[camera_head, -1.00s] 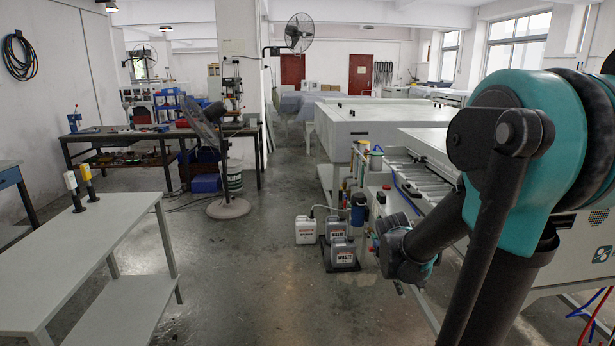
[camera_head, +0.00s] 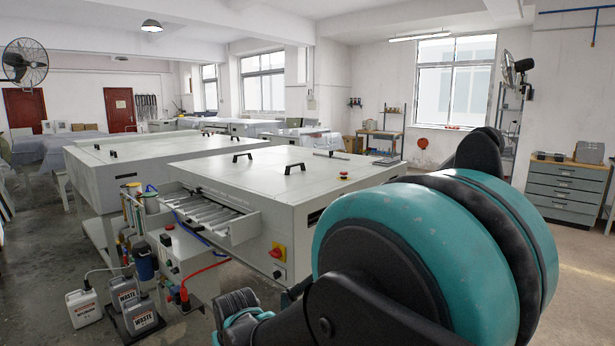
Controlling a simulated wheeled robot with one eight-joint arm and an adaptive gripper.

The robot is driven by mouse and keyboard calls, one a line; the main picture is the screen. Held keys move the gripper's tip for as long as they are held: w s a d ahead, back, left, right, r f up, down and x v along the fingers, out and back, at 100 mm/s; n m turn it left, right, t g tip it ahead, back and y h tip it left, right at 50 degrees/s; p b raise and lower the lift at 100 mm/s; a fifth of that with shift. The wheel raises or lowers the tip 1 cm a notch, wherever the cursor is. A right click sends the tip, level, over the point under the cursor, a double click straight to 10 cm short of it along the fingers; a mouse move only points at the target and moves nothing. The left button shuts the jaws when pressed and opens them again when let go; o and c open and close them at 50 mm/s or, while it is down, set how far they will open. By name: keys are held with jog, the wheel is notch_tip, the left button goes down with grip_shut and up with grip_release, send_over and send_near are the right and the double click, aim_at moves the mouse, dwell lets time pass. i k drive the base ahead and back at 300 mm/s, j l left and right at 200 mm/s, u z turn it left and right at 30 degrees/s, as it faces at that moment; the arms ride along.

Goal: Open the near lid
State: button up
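The near lid (camera_head: 262,180) is the broad pale grey top of the closer plate processor. It looks flat and shut. Two black handles stand on it, one at the back left (camera_head: 242,157) and one at the right (camera_head: 294,168). My teal and black arm fills the lower right and hides part of the near machine's right side. My gripper is not in view; only arm links show, at the lower middle and right.
A second pale machine (camera_head: 118,151) with black handles stands behind at the left. An open tray of rollers (camera_head: 205,212) juts from the near machine. Waste containers (camera_head: 138,312) and a white jug (camera_head: 84,308) stand on the floor.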

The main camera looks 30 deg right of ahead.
aim_at(272, 181)
jog(key=z, duration=0.95)
jog(key=j+z, duration=0.1)
jog(key=j, duration=0.1)
